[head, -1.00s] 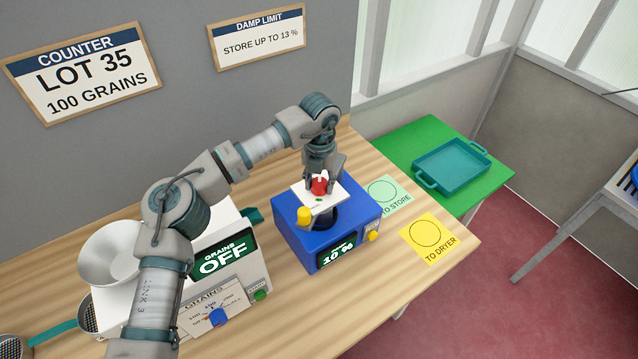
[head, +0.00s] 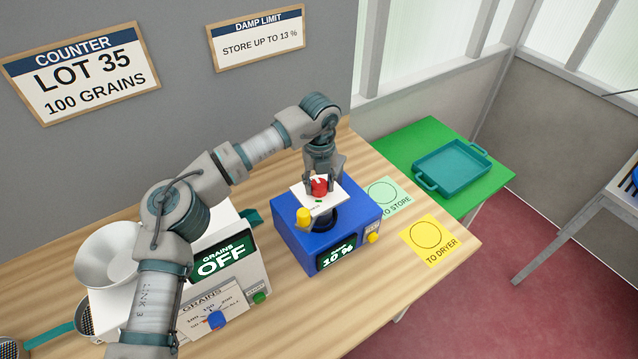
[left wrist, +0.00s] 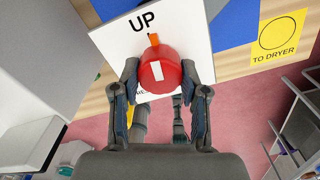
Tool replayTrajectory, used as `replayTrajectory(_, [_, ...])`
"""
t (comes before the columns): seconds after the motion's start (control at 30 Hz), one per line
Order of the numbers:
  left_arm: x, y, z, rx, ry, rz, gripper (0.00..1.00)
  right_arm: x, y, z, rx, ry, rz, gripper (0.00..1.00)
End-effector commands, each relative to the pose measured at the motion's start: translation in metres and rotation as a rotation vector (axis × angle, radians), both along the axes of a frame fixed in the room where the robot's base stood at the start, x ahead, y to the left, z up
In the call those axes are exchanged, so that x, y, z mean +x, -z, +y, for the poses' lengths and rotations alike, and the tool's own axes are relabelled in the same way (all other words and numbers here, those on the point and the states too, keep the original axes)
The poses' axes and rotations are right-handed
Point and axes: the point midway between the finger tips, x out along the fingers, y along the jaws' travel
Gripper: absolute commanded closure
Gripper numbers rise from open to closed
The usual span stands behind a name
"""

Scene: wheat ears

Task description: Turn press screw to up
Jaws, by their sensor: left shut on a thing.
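The press screw is a red knob (left wrist: 160,72) with a white mark and an orange pointer (left wrist: 153,39). It sits on a white plate (left wrist: 110,38) marked UP at the top of the left wrist view, and the pointer is directed toward UP. The knob also shows in the head view (head: 319,188), above the blue meter (head: 295,245), whose screen reads 10 %. My left gripper (left wrist: 160,75) is shut on the red knob, one finger on each side; in the head view it reaches down from above (head: 320,178). My right gripper is not in view.
A yellow knob (head: 303,216) stands beside the plate. The white counter (head: 250,265) reading OFF is at left. A green TO STORE card (head: 383,192) and yellow TO DRYER card (head: 428,240) lie at right. A teal tray (head: 452,163) rests on the green table (head: 410,143).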

Motion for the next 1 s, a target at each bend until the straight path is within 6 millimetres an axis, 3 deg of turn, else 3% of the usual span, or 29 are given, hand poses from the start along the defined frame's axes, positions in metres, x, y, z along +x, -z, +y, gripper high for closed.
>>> replayTrajectory(0.23, [0.003, -0.004, 0.001, -0.005, -0.004, -0.013, 0.91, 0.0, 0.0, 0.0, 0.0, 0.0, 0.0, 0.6])
replayTrajectory(0.27, [0.003, -0.004, 0.001, -0.005, -0.004, -0.013, 0.51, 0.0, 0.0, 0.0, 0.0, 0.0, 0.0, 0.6])
replayTrajectory(0.33, [0.003, -0.003, 0.0, -0.004, -0.004, -0.012, 0.34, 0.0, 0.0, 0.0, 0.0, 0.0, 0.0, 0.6])
replayTrajectory(0.37, [0.002, -0.003, 0.001, -0.004, -0.003, -0.011, 0.31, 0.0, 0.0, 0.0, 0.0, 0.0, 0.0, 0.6])
replayTrajectory(0.73, [0.0, -0.008, 0.0, -0.002, -0.001, -0.006, 0.31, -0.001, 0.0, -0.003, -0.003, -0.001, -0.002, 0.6])
replayTrajectory(0.87, [0.001, -0.028, 0.0, -0.002, -0.002, -0.007, 0.31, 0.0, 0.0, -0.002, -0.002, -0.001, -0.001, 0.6])
replayTrajectory(1.0, [0.002, -0.061, -0.001, -0.002, -0.002, -0.009, 0.31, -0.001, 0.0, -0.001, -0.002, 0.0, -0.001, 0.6])
